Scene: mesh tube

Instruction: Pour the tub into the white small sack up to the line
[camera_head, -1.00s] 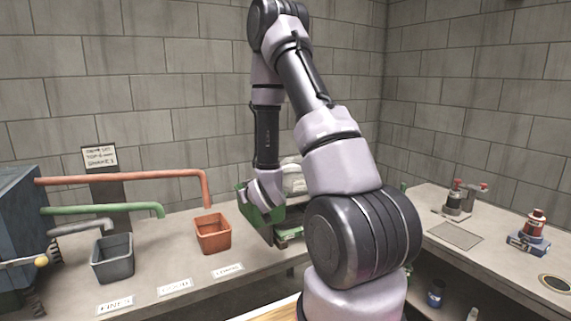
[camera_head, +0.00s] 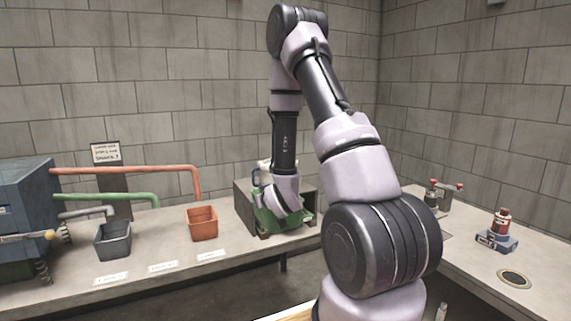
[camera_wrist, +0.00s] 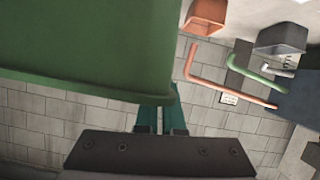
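A green tub (camera_head: 268,222) is at my gripper, partly hidden by my wrist, in front of a dark box-shaped stand (camera_head: 243,208) on the bench. In the wrist view the tub (camera_wrist: 85,45) fills the upper left. My gripper (camera_wrist: 160,117) has its two teal fingers close together at the tub's rim and appears shut on it. The wrist view is turned over, with the bench things at the top. A pale shape (camera_head: 263,171) shows behind my arm, possibly the white sack; most of it is hidden. No fill line and no tub contents are visible.
A grey tub (camera_head: 112,240) and an orange tub (camera_head: 202,223) stand on the left bench beneath coloured pipes. Labels lie along its front edge.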

